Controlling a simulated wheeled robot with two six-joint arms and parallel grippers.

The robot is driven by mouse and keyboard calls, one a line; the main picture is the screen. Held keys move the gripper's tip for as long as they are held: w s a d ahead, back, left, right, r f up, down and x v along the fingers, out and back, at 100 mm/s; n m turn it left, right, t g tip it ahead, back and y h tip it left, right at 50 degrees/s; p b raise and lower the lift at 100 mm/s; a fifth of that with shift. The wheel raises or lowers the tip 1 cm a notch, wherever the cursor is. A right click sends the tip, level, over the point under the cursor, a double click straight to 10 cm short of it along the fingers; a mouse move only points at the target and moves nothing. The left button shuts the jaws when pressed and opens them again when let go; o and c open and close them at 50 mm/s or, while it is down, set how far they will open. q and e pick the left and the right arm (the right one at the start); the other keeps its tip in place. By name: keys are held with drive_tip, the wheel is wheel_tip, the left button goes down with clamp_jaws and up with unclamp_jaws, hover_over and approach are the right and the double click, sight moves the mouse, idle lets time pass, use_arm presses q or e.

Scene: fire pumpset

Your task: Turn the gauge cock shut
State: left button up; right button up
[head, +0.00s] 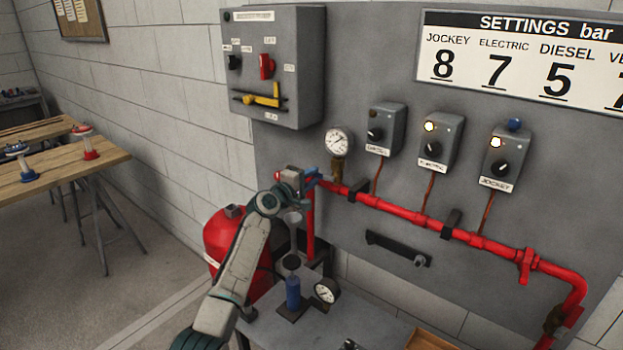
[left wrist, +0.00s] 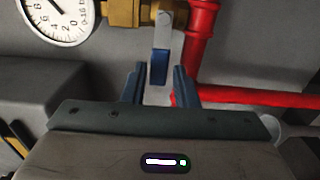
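The gauge cock is a brass fitting (left wrist: 118,12) with a blue lever (left wrist: 160,66), beside the red pipe (left wrist: 200,40) in the left wrist view. My left gripper (left wrist: 158,84) is open, with one finger on each side of the lever's end and visible gaps beside it. In the head view my left gripper (head: 312,178) is at the left end of the red pipe, just below the pressure gauge (head: 337,142). There the gripper partly hides the lever. My right gripper is in neither view.
The red pipe (head: 400,212) runs right across the grey panel. Control boxes (head: 384,130) sit above it, and a dark bracket (head: 398,248) below.

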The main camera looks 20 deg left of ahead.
use_arm(q)
drive_tip(key=shift+o, duration=0.9)
drive_tip(key=shift+a+f, duration=0.1)
drive_tip(key=b+v, duration=0.2)
drive_tip(key=v, duration=0.8)
drive_tip(key=shift+s+a, duration=0.25)
drive_tip(key=shift+s, duration=0.1)
